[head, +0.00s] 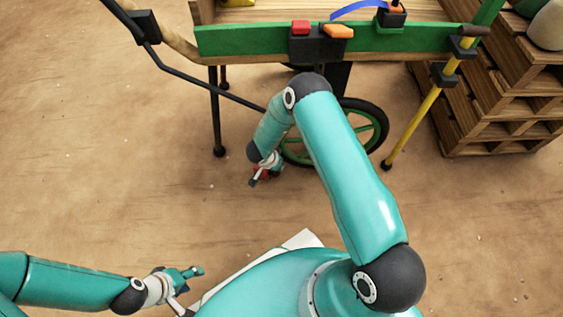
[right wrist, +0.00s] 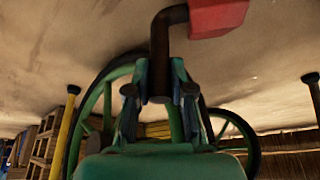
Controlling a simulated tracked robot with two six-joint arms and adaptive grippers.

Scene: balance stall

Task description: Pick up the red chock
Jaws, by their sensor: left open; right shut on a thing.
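The red chock (head: 259,169) is at the left side of the cart's wheel (head: 372,125), partly hidden by my right gripper (head: 266,170) in the head view. In the right wrist view the red chock (right wrist: 217,17) is at the top, with a dark bent handle (right wrist: 160,50) running down from it. My right gripper (right wrist: 160,92) is shut on that handle, with a finger on each side. Whether the chock touches the ground, I cannot tell. My left gripper (head: 192,272) is open and empty at the lower left, far from the chock.
The wooden cart has a green front rail (head: 240,41) bearing red and orange blocks. A dark leg (head: 216,120) stands left of the wheel and a yellow pole (head: 415,122) right. Wooden pallets (head: 490,125) are stacked at the right. The brown ground at left is clear.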

